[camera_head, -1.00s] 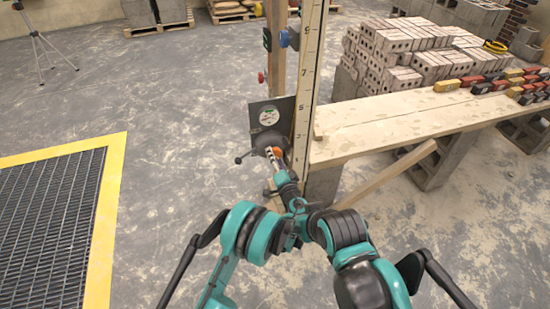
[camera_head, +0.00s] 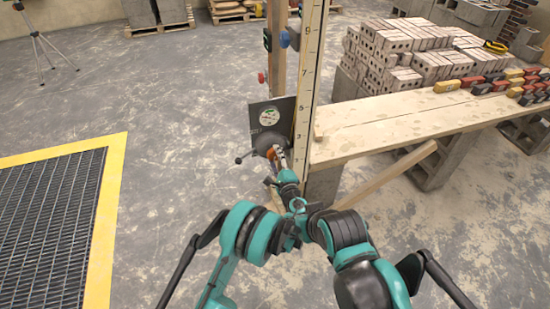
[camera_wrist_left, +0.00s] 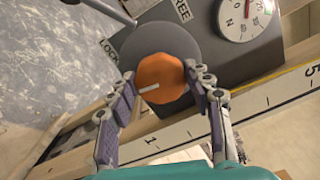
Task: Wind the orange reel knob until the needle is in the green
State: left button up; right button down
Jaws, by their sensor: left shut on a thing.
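The orange reel knob (camera_wrist_left: 163,78) is faceted with a white mark and sits on a round grey reel (camera_wrist_left: 135,45). In the head view the knob (camera_head: 271,154) shows small, low on the dark box. My left gripper (camera_wrist_left: 160,82) is shut on it, one finger at each side; it also shows in the head view (camera_head: 277,157). The white dial (camera_wrist_left: 243,14) is partly cut off at the top of the wrist view; in the head view the dial (camera_head: 269,117) is whole but small. I cannot read the needle clearly. My right gripper is not in view.
A lever (camera_head: 243,159) sticks out left of the reel, near LOCK and FREE labels. A numbered staff (camera_head: 308,75) stands right beside the box. A plank bench (camera_head: 375,127) lies to the right. A yellow-edged grating (camera_head: 112,180) is at left; floor between is clear.

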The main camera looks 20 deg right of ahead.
pick_arm(q)
jog(key=shift+m, duration=0.8)
jog(key=o, duration=1.2)
jog(key=shift+c, duration=0.2)
